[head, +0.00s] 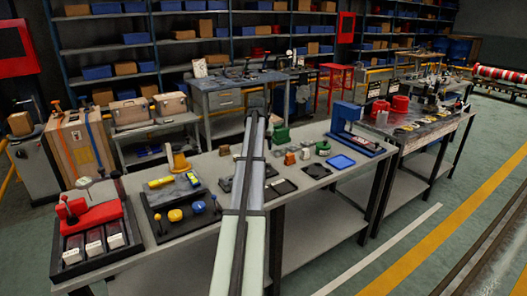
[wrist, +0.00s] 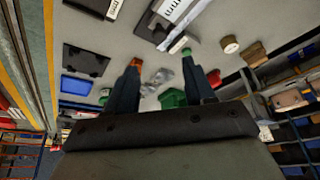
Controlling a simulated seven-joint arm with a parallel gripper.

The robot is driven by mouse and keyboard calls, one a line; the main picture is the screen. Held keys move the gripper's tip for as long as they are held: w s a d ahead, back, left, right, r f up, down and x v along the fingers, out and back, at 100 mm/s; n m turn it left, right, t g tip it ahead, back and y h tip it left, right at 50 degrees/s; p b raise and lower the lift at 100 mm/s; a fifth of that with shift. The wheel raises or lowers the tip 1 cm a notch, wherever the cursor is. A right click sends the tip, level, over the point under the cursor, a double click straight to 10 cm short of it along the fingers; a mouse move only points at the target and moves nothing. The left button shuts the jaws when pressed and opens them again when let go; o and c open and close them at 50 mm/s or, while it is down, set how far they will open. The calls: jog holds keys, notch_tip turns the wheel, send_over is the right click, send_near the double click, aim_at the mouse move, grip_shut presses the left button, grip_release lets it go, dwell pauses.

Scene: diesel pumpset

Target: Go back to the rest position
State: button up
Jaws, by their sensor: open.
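My gripper (wrist: 163,68) shows in the wrist view with its two dark fingers spread apart and nothing visibly held. An orange-red piece and a green piece show at the two fingertips; I cannot tell whether they are part of the fingers or lie beyond. Small grey metal parts (wrist: 160,78) and a green object (wrist: 173,97) show between the fingers on the bench. In the head view, my long arm runs up the middle across the workbench (head: 315,190), and the gripper itself cannot be made out.
The bench holds a blue tray (head: 341,161), a green container (head: 281,136), a red device (head: 92,215) at left and a dark tray with yellow knobs (head: 182,205). A second bench with red cups (head: 400,103) stands at right. The floor at lower right is clear.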

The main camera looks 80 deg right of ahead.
jog(key=shift+a+r, duration=0.25)
jog(key=shift+r, duration=0.25)
